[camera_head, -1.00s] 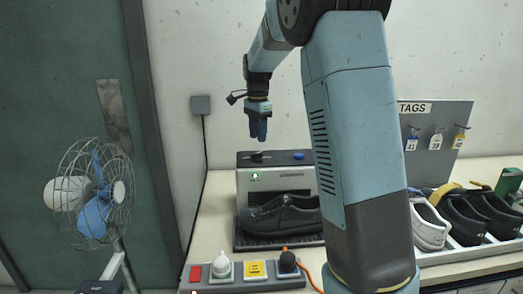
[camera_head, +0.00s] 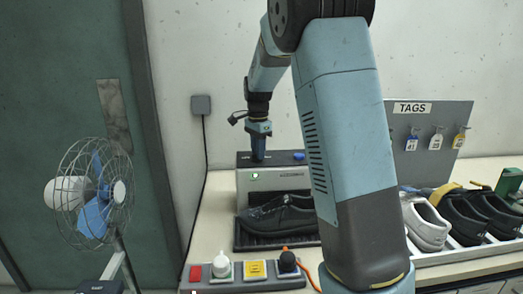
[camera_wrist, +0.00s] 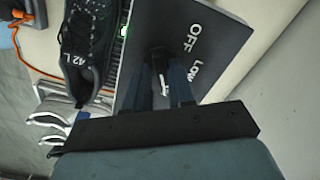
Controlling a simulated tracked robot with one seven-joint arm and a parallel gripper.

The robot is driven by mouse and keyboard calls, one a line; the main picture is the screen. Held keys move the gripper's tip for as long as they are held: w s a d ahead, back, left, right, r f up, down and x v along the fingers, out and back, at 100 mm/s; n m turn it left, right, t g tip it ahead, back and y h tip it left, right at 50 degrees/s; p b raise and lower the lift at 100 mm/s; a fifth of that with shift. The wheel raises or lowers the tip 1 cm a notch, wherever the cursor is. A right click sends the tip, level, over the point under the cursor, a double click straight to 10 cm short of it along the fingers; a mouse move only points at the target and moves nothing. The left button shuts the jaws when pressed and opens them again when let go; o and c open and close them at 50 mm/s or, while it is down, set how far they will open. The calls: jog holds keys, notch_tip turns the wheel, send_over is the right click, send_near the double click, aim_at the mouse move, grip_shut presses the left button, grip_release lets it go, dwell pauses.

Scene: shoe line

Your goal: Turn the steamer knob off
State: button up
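The steamer (camera_head: 275,180) is a grey box with a dark top, standing at the back of the bench. My gripper (camera_head: 258,158) points straight down at the left part of its top and hides the knob in the head view. In the wrist view, my gripper (camera_wrist: 163,85) has its two fingers apart, one on each side of the dark knob (camera_wrist: 159,56). A white mark shows between the fingers. The words OFF and LOW are printed beside the knob. Finger contact with the knob cannot be made out. A green light (camera_wrist: 123,31) glows on the steamer.
A black shoe (camera_head: 278,214) lies in front of the steamer. A control strip (camera_head: 228,281) with several buttons is at the front edge. A fan (camera_head: 93,195) stands left, more shoes (camera_head: 428,226) lie right, and a TAGS board (camera_head: 425,140) is behind them.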

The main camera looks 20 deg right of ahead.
grip_shut()
jog(key=shift+d, duration=0.45)
jog(key=shift+a+f, duration=0.1)
jog(key=shift+a, duration=0.25)
jog(key=shift+a+n, duration=0.15)
jog(key=shift+n, duration=0.35)
jog(key=n, duration=1)
jog(key=shift+w+a, duration=0.1)
jog(key=n, duration=0.6)
jog(key=shift+a+n, duration=0.15)
jog(key=shift+n, duration=0.15)
jog(key=n, duration=0.6)
jog(key=shift+a, duration=0.1)
jog(key=shift+n, duration=0.3)
